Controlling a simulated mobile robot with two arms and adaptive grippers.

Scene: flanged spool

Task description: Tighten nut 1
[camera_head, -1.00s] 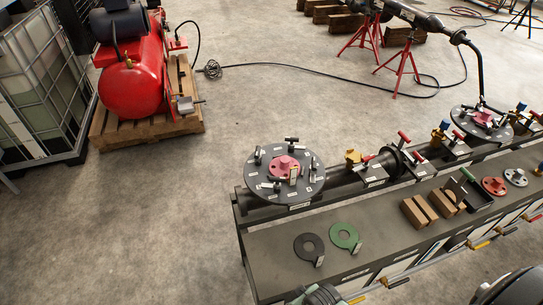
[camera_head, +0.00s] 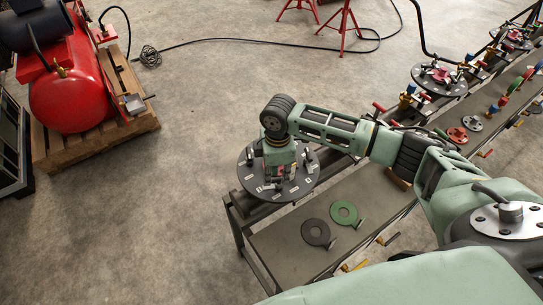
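The near flange, a dark round disc (camera_head: 249,176), lies at the left end of the workbench. Several dark nut or bolt pieces with small white labels stand around its rim. I cannot read the labels, so I cannot tell which is nut 1. My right arm reaches in from the right, and its gripper (camera_head: 280,167) points down over the middle of the disc. The wrist and gripper body hide most of the pink centre piece and some of the nuts. I cannot tell if the fingers are open or shut, or touch anything. My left gripper is not in view.
A second flange disc (camera_head: 440,80) stands further right along the pipe. A red compressor tank (camera_head: 70,98) sits on a pallet at left. The floor between is clear.

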